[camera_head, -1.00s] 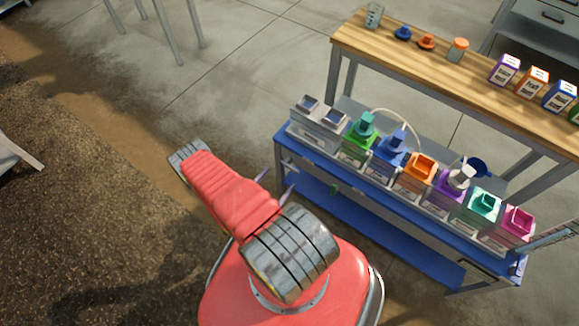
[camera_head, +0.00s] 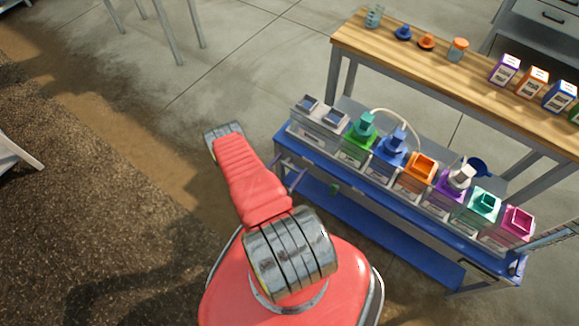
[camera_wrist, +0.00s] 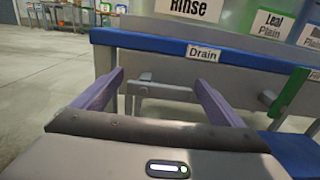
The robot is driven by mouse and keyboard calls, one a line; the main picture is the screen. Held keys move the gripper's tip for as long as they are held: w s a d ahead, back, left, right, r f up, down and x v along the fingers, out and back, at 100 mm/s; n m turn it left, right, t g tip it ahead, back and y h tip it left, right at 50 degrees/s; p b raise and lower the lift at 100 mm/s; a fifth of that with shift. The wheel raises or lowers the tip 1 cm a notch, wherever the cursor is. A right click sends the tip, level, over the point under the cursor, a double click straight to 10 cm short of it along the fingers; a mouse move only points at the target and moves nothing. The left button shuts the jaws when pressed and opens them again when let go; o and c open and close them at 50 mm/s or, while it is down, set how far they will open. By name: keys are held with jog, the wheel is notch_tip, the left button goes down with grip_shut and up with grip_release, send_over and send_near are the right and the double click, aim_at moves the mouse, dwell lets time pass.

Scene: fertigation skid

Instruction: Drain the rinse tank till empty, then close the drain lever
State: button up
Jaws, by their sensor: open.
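The rinse tank (camera_wrist: 188,9) shows only its lower front with the Rinse label at the top of the wrist view. In the head view it appears to be the pale grey unit (camera_head: 318,124) at the skid's left end. The Drain label (camera_wrist: 203,53) is on the blue rail below it. A small grey piece (camera_wrist: 146,77), which may be the drain lever, shows beyond and between the fingers. My gripper (camera_wrist: 159,78) is open with purple fingers, empty and below the rail. In the head view my gripper (camera_head: 292,174) is by the skid's left end. The water level cannot be seen.
A green handle (camera_wrist: 290,92) hangs right of my gripper. Several coloured tanks, including an orange one (camera_head: 416,173), stand along the blue skid (camera_head: 400,224). A wooden bench (camera_head: 480,70) is behind. The concrete floor (camera_head: 240,65) left of the skid is clear.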

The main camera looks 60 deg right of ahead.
jog(key=shift+d, duration=0.15)
jog(key=shift+c, duration=0.5)
jog(key=c, duration=1.4)
